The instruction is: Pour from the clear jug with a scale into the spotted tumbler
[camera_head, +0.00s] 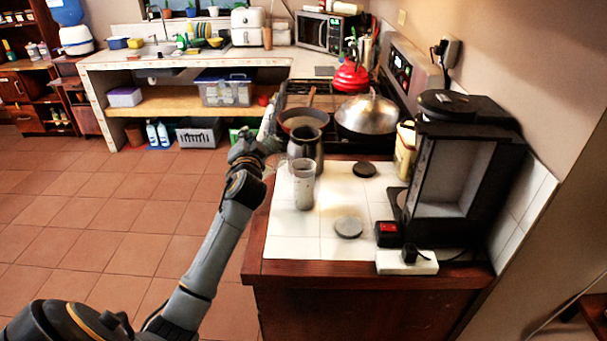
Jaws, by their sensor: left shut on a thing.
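My left arm reaches up from the bottom left, and my left gripper (262,140) is at the left edge of the tiled counter. It is shut on a pale, narrow thing (268,121), which seems to be the clear jug. Most of it is hidden or too small to read, and no scale shows. A translucent, whitish tumbler (304,186) stands upright on the white tiles, nearer and to the right of the gripper. It looks like the spotted tumbler, but its spots are unclear. My right gripper is not in view.
A dark metal pitcher (307,147) stands just behind the tumbler. A black coffee machine (463,165) fills the right side. A pan (304,120), a lidded pot (367,115) and a red kettle (351,77) are on the stove.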

